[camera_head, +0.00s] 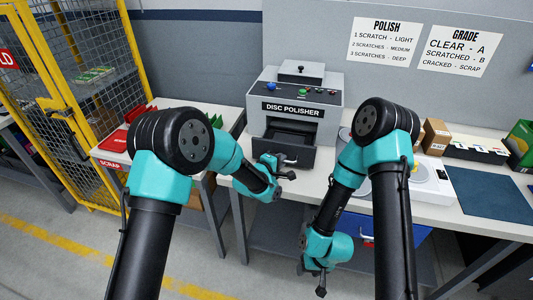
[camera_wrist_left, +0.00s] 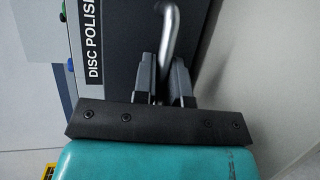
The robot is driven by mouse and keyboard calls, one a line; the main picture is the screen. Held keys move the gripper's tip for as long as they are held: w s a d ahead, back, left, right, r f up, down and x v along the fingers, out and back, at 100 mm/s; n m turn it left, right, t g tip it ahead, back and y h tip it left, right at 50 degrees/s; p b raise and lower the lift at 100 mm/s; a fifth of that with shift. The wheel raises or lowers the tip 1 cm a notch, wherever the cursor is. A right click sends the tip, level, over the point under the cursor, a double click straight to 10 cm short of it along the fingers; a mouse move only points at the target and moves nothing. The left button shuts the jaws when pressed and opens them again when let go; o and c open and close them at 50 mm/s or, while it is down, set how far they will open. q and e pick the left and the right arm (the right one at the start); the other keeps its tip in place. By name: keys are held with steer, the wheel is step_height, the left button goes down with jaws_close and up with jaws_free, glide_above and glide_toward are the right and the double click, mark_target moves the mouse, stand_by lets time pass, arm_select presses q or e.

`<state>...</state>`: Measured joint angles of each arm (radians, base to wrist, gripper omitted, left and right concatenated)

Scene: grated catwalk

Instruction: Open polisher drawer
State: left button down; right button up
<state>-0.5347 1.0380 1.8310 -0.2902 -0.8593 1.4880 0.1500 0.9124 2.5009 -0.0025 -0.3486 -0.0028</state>
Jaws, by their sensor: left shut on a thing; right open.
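The disc polisher (camera_head: 293,103) is a grey box with a black label and colored buttons, standing on the bench. Its dark drawer (camera_head: 299,155) is at the lower front and appears partly out, with a dark opening behind its front panel. My left gripper (camera_head: 287,168) is at the drawer front. In the left wrist view, my left gripper (camera_wrist_left: 165,75) is shut on the bent metal drawer handle (camera_wrist_left: 169,35), which runs between the two fingers. My right gripper (camera_head: 317,278) is open and empty, hanging low in front of the bench, apart from the polisher.
Red trays (camera_head: 118,140) lie on the scrap table at left, by a yellow mesh cage (camera_head: 50,85). A white device (camera_head: 432,182), a cardboard box (camera_head: 435,135) and a blue mat (camera_head: 497,198) occupy the bench at right. Floor in front is clear.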

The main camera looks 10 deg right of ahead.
arm_select(q)
steer(key=shift+s+a, duration=0.1)
steer(key=shift+s, duration=0.05)
steer(key=c, duration=1.2)
jaws_free()
steer(key=v, duration=1.7)
steer(key=shift+s+a+r, duration=0.1)
steer(key=shift+s+a, duration=0.05)
